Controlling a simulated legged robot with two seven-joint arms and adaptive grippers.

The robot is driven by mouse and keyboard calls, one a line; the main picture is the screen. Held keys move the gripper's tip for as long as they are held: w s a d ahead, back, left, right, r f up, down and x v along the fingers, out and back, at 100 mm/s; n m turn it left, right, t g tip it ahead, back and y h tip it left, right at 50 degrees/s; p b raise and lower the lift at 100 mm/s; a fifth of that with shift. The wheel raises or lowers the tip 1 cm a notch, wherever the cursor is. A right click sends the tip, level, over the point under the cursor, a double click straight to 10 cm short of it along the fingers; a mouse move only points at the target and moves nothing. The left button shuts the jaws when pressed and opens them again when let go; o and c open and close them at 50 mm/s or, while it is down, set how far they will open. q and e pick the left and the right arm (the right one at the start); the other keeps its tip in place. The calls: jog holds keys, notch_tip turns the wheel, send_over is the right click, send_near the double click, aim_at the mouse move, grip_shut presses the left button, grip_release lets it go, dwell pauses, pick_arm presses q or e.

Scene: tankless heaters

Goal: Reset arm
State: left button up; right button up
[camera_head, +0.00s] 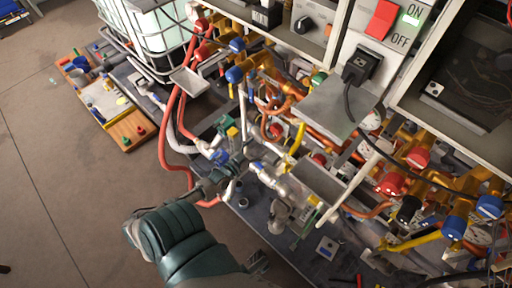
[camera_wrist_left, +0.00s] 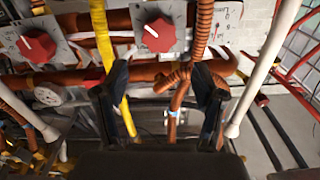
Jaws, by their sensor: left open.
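My left arm, with teal padded links, comes in from the bottom of the head view. Its dark left gripper (camera_head: 222,176) is over the left edge of the pipework. In the left wrist view the two black fingers of the gripper (camera_wrist_left: 160,80) stand wide apart, with no object held between them. Behind them are copper pipes (camera_wrist_left: 182,78) and a yellow pipe (camera_wrist_left: 101,35); whether the fingers touch any pipe cannot be told. My right gripper is not in the head view.
Valves and pipes fill the right side, with a red ON/OFF switch (camera_head: 381,18) on a panel. A red hose (camera_head: 163,130) loops left of the gripper. A caged white tank (camera_head: 160,30) and a wooden tool board (camera_head: 125,130) stand farther off. The floor (camera_head: 60,200) at left is clear.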

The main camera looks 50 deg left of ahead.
pick_arm(q)
jog(key=shift+s, duration=0.25)
dwell(0.4)
jog(key=s+d+f+m+g+h+p, duration=0.1)
jog(key=s+d+f+g+p, duration=0.3)
jog(key=d+f, duration=0.35)
jog(key=s+d+f+g+h+p, duration=0.1)
jog(key=s+d+f+g+p, duration=0.1)
jog(key=s+d+f+g, duration=0.5)
jog(key=s+d+f+g+p, duration=0.1)
jog(key=s+d+f+g, duration=0.1)
jog(key=s+d+f, duration=0.3)
jog(key=s+d+f+m+g+p, duration=0.1)
jog(key=s+d+f, duration=0.4)
jog(key=s, duration=0.5)
jog(key=shift+s+f+g+p, duration=0.3)
jog(key=shift+g+p, duration=0.3)
jog(key=shift+g, duration=0.6)
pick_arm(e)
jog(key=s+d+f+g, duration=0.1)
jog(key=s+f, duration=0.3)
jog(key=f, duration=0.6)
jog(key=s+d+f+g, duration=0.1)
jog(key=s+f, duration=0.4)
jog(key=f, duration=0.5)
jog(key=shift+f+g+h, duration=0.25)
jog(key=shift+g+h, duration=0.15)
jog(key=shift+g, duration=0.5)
pick_arm(q)
jog(key=shift+a, duration=0.1)
